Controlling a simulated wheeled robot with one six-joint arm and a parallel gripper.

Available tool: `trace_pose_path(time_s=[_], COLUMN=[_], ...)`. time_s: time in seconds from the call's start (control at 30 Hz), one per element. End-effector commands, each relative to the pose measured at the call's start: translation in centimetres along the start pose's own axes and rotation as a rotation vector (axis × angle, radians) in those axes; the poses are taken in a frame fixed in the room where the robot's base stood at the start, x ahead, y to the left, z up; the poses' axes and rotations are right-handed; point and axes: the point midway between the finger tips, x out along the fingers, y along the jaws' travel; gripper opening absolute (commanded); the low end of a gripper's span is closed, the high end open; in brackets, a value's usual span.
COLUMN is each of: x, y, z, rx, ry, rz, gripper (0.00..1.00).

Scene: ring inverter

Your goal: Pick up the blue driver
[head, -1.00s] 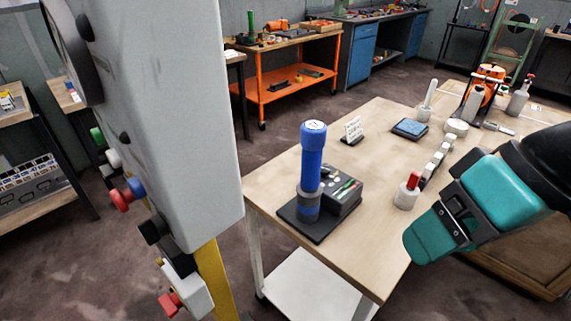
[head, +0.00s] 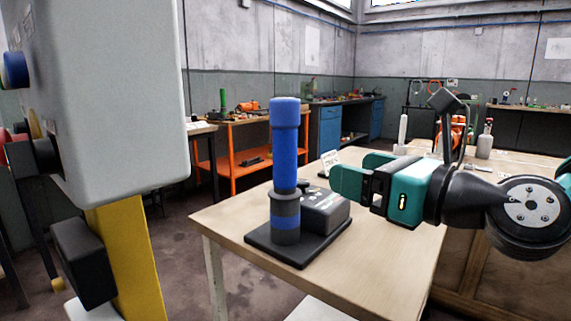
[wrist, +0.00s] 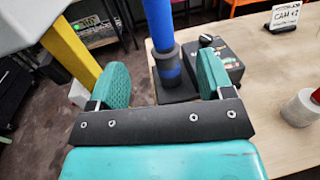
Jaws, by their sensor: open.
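The blue driver (head: 285,145) stands upright in a dark collar on a black base plate (head: 308,251) at the table's near left corner. My gripper (head: 350,173) is open and level, to the right of the driver, with its teal fingers pointing toward it. In the wrist view the driver (wrist: 160,25) rises beyond and between the two spread fingers (wrist: 160,85), nearer the right one. Nothing is between the fingers, and they are apart from the driver. The driver's top is cut off in the wrist view.
A black control box (head: 325,210) sits on the base plate just behind the driver. A grey cabinet on a yellow post (head: 125,265) stands at the left. A small "CAM" sign (wrist: 284,17) and a red-topped grey cylinder (wrist: 302,106) are on the wooden table.

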Motion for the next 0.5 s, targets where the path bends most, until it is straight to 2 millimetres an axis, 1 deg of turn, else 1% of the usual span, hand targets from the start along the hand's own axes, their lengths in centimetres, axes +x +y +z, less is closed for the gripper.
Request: trace_pose_path(time_s=[0.03,0.1,0.5], x=[0.7,1.7,4.5], y=[0.1,0.2,0.2], z=[0.7,0.7,0.7], rx=[0.005,0.003,0.001], ry=[0.005,0.009,0.009], rz=[0.005,0.006,0.006], gripper=[0.74,0.74,0.74])
